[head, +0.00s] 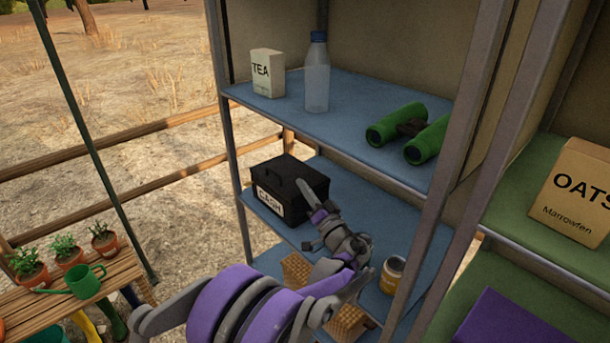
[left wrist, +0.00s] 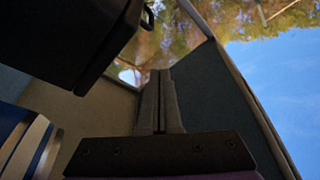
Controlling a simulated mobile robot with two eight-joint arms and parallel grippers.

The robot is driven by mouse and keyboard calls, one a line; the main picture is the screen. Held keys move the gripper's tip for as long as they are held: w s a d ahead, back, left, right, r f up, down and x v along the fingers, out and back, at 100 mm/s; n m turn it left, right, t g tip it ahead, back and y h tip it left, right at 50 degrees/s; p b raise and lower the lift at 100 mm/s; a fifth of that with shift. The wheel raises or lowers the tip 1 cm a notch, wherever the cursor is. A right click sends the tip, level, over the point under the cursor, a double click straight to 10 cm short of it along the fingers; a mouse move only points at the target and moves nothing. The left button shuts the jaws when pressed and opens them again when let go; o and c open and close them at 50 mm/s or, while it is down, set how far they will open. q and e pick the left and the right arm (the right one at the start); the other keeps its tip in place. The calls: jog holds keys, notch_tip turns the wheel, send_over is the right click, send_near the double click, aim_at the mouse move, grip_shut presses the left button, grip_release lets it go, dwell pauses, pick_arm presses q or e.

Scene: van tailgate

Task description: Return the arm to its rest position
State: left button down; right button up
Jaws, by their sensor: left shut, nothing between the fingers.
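My left arm reaches in from the bottom of the head view, and its purple and grey gripper (head: 303,187) is in front of the middle blue shelf (head: 277,219). The fingers are shut with nothing between them. They point up and away, close in front of the right side of the black cash box (head: 290,184); I cannot tell whether they touch it. In the left wrist view the shut fingers (left wrist: 159,75) point upward, and the dark box (left wrist: 60,40) fills the upper left. My right gripper is not in view.
The upper shelf (head: 345,125) holds a tea box (head: 267,73), a clear bottle (head: 317,75) and green binoculars (head: 410,135). A jar (head: 392,275) and woven baskets (head: 347,322) are low near my arm. An oats box (head: 572,190) stands right; potted plants (head: 70,252) stand left.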

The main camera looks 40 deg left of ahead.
pick_arm(q)
jog(key=shift+d, duration=0.25)
jog(key=shift+s, duration=0.1)
jog(key=s+d+f+m+h+p, duration=0.2)
jog(key=s+d+h, duration=0.4)
jog(key=d, duration=0.4)
jog(key=s+d+f+m+h+p, duration=0.2)
jog(key=s+d+f+h, duration=0.2)
jog(key=s+d+h, duration=0.3)
jog(key=s+d+f+m+h+p, duration=0.2)
jog(key=s+d+f+h, duration=0.2)
jog(key=s+d, duration=0.5)
jog(key=d+h, duration=0.2)
jog(key=d, duration=0.2)
jog(key=shift+s+d+g+h+p, duration=0.3)
jog(key=shift+d+h+p, duration=0.05)
jog(key=shift+h+p, duration=0.05)
jog(key=shift+a, duration=0.1)
